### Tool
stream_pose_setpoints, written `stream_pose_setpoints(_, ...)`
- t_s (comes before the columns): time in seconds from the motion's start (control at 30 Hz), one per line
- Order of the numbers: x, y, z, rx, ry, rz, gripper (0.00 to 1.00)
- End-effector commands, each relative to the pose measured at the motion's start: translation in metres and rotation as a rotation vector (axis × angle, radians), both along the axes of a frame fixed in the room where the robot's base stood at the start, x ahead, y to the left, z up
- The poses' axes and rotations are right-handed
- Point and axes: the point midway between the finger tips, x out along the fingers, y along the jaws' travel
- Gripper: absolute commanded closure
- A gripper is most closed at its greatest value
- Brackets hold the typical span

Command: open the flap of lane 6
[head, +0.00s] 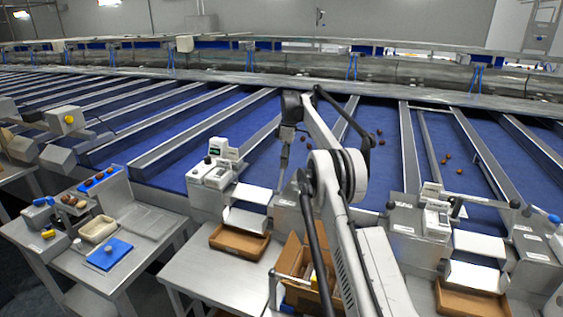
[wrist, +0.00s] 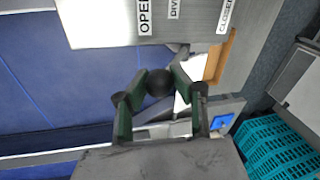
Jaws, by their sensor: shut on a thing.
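In the wrist view my gripper (wrist: 158,80) has its two green-padded fingers closed around a dark ball knob (wrist: 158,84). The knob sits beside a grey lane box (wrist: 105,25) with labels reading OPEN, a partly cut "DIV", and CLOSED. In the head view my gripper (head: 280,186) reaches down, small, at the lane box right of the white scale unit (head: 214,165). The knob is too small to make out there. I cannot read a lane number, and the flap itself cannot be told apart.
Blue lanes (head: 380,155) with metal dividers run behind, with several dates on them. A brown tray (head: 240,242) and a cardboard box (head: 292,258) stand in front. A side bench (head: 125,262) is at left. A teal crate (wrist: 275,150) shows in the wrist view.

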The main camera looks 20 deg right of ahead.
Motion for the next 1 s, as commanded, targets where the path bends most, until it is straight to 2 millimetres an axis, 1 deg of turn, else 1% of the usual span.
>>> stream_pose_setpoints(0.07, -0.0007, -0.004, -0.0025, 0.001, 0.005, -0.003, 1.0)
stream_pose_setpoints(0.5, -0.0011, -0.0055, -0.0047, 0.003, 0.007, -0.004, 1.0)
stream_pose_setpoints(0.53, -0.0011, -0.0056, -0.0048, 0.003, 0.007, -0.004, 0.76)
stream_pose_setpoints(0.6, -0.0011, -0.0054, -0.0046, 0.003, 0.007, -0.003, 0.66)
stream_pose_setpoints(0.7, -0.0009, -0.0045, -0.004, 0.003, 0.007, -0.002, 0.55)
stream_pose_setpoints(1.0, -0.0007, -0.0024, -0.0023, 0.003, 0.005, -0.001, 0.55)
